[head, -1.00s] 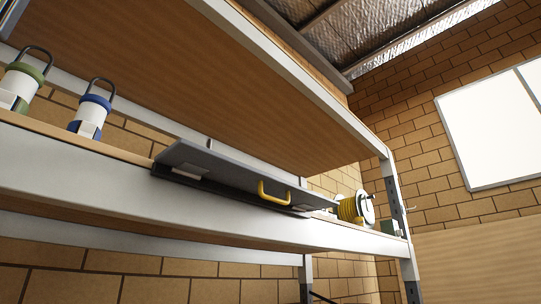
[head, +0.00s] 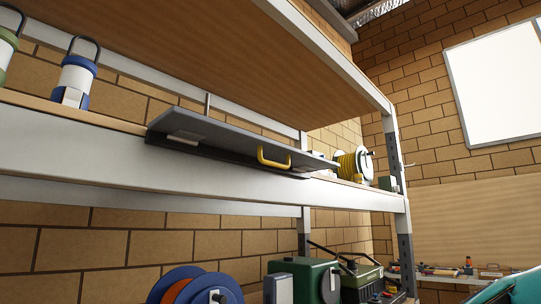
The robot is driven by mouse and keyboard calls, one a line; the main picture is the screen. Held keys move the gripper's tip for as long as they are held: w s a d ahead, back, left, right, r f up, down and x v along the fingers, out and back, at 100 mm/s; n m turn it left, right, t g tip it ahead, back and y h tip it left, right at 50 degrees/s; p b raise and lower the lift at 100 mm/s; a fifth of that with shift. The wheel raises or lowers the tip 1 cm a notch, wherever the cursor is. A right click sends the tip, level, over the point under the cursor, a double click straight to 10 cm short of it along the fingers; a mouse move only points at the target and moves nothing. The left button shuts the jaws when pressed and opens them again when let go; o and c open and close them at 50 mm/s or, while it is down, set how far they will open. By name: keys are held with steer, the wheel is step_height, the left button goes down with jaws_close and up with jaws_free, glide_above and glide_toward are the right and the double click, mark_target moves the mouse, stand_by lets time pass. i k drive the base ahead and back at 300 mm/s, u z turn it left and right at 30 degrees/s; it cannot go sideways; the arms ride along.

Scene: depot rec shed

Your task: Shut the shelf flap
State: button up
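The shelf flap (head: 228,136) is a long dark grey panel with a yellow handle (head: 273,158) on its front edge. It sits at the front edge of the middle shelf (head: 100,158), tilted out over the shelf's pale metal beam, with a dark gap under it, so it stands open. A small pale block or label shows under its left end. My gripper is in neither head frame.
A blue lantern (head: 76,76) and a green lantern (head: 7,45) stand left of the flap. A yellow cable reel (head: 350,168) stands to its right. Below are a blue reel (head: 195,287) and a green machine (head: 305,279). A metal upright (head: 398,190) bounds the shelf's right end.

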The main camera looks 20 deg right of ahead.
mark_target(181, 125)
steer(key=u, duration=0.1)
steer(key=k, duration=1.05)
steer(key=z, duration=0.95)
steer(key=i, duration=0.65)
steer(key=u, duration=0.45)
steer(key=i, duration=0.75)
steer(key=u, duration=0.8)
